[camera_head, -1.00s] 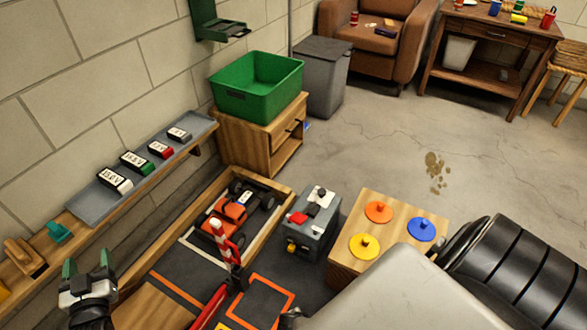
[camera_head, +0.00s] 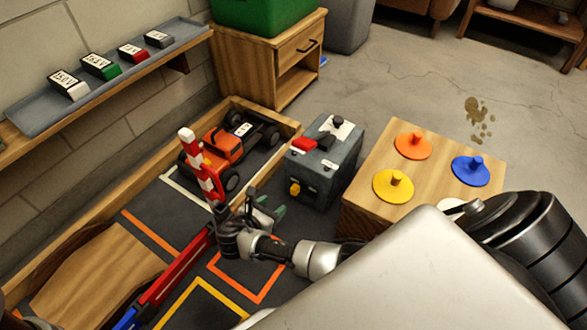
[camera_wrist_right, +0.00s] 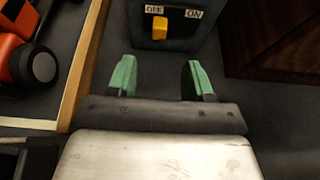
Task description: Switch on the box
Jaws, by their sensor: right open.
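The box (camera_head: 340,152) is dark blue-grey and stands on the floor beside the wooden-edged track. Its yellow switch (camera_head: 294,188) is on its front face. In the right wrist view the switch (camera_wrist_right: 159,28) sits at the left, below the OFF label (camera_wrist_right: 154,9), with the ON label (camera_wrist_right: 194,13) to its right. My right gripper (camera_head: 271,208) is open and empty, low in front of the box. In the right wrist view its green fingertips (camera_wrist_right: 159,76) point at the switch face with a gap between.
An orange toy truck (camera_head: 222,147) sits in the track left of the box. A red-and-white barrier post (camera_head: 201,168) stands close to my right gripper. A wooden block (camera_head: 440,145) with coloured knobs is right of the box. A shelf (camera_head: 110,75) runs along the wall.

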